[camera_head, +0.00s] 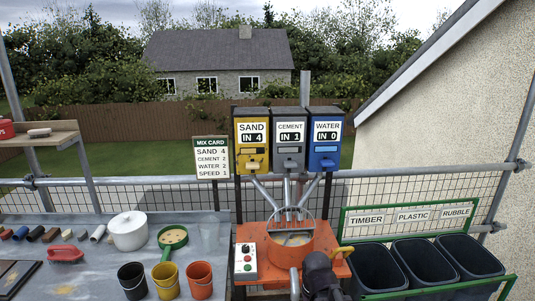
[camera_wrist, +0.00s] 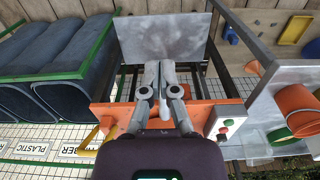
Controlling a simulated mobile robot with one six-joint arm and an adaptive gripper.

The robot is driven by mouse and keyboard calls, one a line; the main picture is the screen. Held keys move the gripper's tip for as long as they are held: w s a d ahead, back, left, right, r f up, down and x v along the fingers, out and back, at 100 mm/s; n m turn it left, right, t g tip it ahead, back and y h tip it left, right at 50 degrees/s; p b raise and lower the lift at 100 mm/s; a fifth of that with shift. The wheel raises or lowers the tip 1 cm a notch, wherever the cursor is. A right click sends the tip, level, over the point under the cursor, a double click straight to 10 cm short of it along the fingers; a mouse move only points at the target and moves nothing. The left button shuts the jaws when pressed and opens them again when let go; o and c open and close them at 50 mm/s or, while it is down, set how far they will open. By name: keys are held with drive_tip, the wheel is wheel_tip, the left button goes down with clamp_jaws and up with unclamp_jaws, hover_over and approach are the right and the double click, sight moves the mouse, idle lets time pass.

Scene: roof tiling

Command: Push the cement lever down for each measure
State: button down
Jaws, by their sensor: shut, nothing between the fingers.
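In the head view the grey cement dispenser (camera_head: 289,135) stands between the yellow sand dispenser (camera_head: 251,140) and the blue water dispenser (camera_head: 325,140). Their displays read cement IN 1, sand IN 4 and water IN 0. The cement lever is too small to make out clearly on the grey front. Chutes run down from the dispensers to the orange mixer drum (camera_head: 290,249). The mix card (camera_head: 211,158) reads sand 4, cement 2, water 2, speed 1. My gripper (camera_wrist: 160,68) is shut and empty in the wrist view, over the orange stand (camera_wrist: 104,115). It touches no lever that I can see.
A control box (camera_head: 246,261) with coloured buttons stands left of the drum. Three dark bins (camera_head: 425,262) in a green frame stand at the right. The left bench (camera_head: 95,270) holds a white pot (camera_head: 128,231), a green sieve (camera_head: 173,239) and several buckets.

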drive_tip(key=w+r+t+p, duration=0.1)
drive_tip(key=w+r+t, duration=0.4)
drive_tip(key=w, duration=0.7)
drive_tip(key=w+r+t+p, duration=0.1)
drive_tip(key=w+r+t, duration=0.4)
drive_tip(key=w, duration=0.7)
drive_tip(key=w+r+t, duration=0.5)
drive_tip(key=r, duration=0.4)
drive_tip(key=w+r+t+p, duration=0.1)
drive_tip(key=w+r+t, duration=0.4)
drive_tip(key=r, duration=0.4)
drive_tip(key=shift+w+r+t, duration=0.15)
drive_tip(key=shift+w+t, duration=0.25)
drive_tip(key=shift+t, duration=0.4)
drive_tip(key=shift+w, duration=0.1)
wheel_tip(320, 180, up, 4)
drive_tip(key=f+p, duration=0.1)
drive_tip(key=p, duration=0.3)
hover_over(290, 164)
drive_tip(key=shift+s+d+r, duration=0.2)
drive_tip(key=shift+s+r, duration=0.05)
drive_tip(key=shift+s, duration=0.1)
drive_tip(key=shift+s+f+b, duration=0.2)
drive_tip(key=shift+f+b, duration=0.4)
drive_tip(key=shift+f, duration=0.05)
drive_tip(key=shift+f+b, duration=1.5)
drive_tip(key=shift+b, duration=0.05)
